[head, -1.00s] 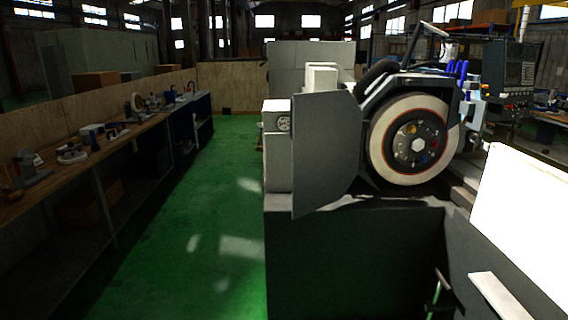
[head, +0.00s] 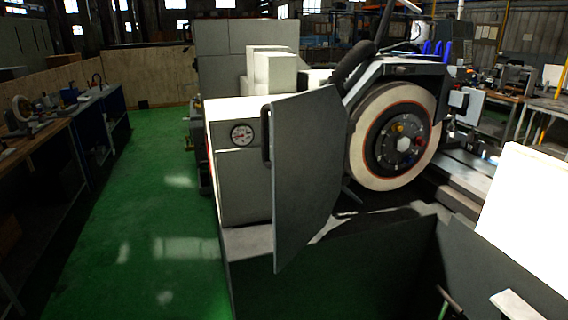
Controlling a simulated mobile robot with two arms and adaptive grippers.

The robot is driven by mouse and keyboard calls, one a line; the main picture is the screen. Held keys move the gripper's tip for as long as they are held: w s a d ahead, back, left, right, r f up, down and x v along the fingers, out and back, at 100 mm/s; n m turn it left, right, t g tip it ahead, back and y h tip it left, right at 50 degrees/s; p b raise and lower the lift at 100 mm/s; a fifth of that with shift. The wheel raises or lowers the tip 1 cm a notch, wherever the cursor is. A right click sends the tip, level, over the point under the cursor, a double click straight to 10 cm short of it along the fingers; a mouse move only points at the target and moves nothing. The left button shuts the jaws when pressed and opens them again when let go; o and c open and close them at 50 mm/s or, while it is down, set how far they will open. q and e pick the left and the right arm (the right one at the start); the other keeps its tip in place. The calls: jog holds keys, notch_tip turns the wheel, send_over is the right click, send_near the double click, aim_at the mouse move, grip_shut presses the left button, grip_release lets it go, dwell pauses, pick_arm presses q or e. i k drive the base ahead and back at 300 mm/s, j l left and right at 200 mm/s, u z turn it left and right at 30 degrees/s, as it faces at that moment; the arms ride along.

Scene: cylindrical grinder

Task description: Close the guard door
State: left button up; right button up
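The guard door (head: 308,175) is a flat grey panel. It stands open, swung out in front of the grinder, to the left of the big grinding wheel (head: 395,135). A dark upright handle (head: 266,134) shows on its left edge. The wheel face is uncovered, with a pale rim, an orange ring and a dark hub. Neither of my grippers shows in the head view, so I cannot see whether they are open or shut.
A grey housing with a round gauge (head: 242,134) stands behind the door. The green floor (head: 165,210) is clear on the left, beside a workbench (head: 60,130). A bright white panel (head: 525,215) fills the lower right.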

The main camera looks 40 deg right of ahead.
aim_at(308, 129)
jog(key=i+j+z, duration=0.15)
jog(key=i+z, duration=0.25)
jog(key=i+j+z, duration=0.55)
jog(key=z, duration=0.25)
jog(key=i+j+z, duration=0.25)
jog(key=z, duration=0.2)
jog(key=i+j+z, duration=0.25)
jog(key=z, duration=0.15)
jog(key=i+j+z, duration=0.1)
jog(key=j+z, duration=0.35)
jog(key=i+j+z, duration=0.1)
jog(key=j+z, duration=0.3)
